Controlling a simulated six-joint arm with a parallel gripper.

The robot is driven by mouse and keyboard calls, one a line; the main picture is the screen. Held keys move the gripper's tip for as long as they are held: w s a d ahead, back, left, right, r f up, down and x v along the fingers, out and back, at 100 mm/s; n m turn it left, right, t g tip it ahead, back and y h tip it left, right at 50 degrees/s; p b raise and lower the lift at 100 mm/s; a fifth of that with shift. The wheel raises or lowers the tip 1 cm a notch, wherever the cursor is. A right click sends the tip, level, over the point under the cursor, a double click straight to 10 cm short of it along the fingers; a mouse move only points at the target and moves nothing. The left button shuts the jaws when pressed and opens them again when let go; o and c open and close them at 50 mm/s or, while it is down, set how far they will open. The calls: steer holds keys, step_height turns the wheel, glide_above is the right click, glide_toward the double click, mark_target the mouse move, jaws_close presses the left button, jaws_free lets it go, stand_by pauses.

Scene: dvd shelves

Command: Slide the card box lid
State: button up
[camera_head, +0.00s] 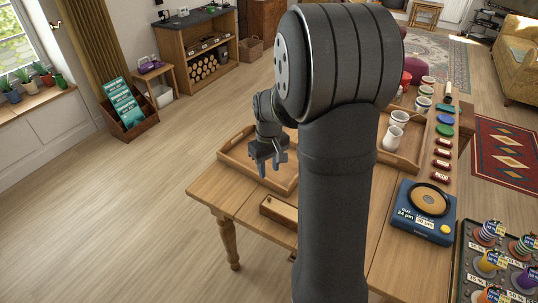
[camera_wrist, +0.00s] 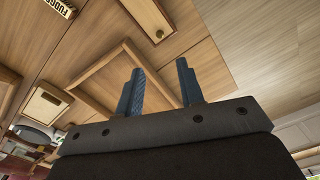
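A long wooden box (camera_head: 280,212) lies near the front left of the table, partly hidden behind my arm in the head view. In the wrist view, a narrow box with a paler lid and a small round knob (camera_wrist: 149,14) shows at the top; it looks like the same box. It looks closed. My gripper (camera_head: 267,168) hangs above the left wooden tray (camera_head: 230,157), apart from the box. In the wrist view my gripper (camera_wrist: 160,88) has its fingers wide apart with nothing between them.
A second tray (camera_head: 403,158) holds white jugs. A blue scale (camera_head: 423,212) and a rack of colored spools (camera_head: 497,262) stand at the right. Another box with a pale panel (camera_wrist: 43,107) shows in the wrist view. Floor lies open left of the table.

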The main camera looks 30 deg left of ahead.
step_height(320, 180, up, 5)
glide_above(266, 199)
steer(key=d, duration=0.1)
steer(key=shift+s+d+f, duration=0.15)
steer(key=shift+s+d, duration=0.05)
steer(key=shift+a+f, duration=0.1)
steer(key=shift+a, duration=0.05)
steer(key=c, duration=0.5)
steer(key=a+f+n+h, duration=0.1)
steer(key=a+f, duration=0.1)
steer(key=w+a+f+h, duration=0.1)
steer(key=a+f, duration=0.1)
steer(key=a, duration=0.1)
steer(key=a+f+n+h, duration=0.1)
steer(key=a+f, duration=0.1)
steer(key=a, duration=0.1)
steer(key=shift+w+a+n+g, duration=0.2)
steer(key=shift+w+n+g, duration=0.1)
steer(key=shift+w, duration=0.05)
jaws_close()
steer(key=x, duration=0.3)
steer(key=d+x, duration=0.1)
steer(key=x, duration=0.7)
steer(key=shift+s+d+r, duration=0.15)
steer(key=shift+d+r, duration=0.05)
steer(key=shift+d, duration=0.25)
steer(key=shift+s+d+f, duration=0.1)
steer(key=shift+d+f, duration=0.15)
steer(key=shift+d, duration=0.5)
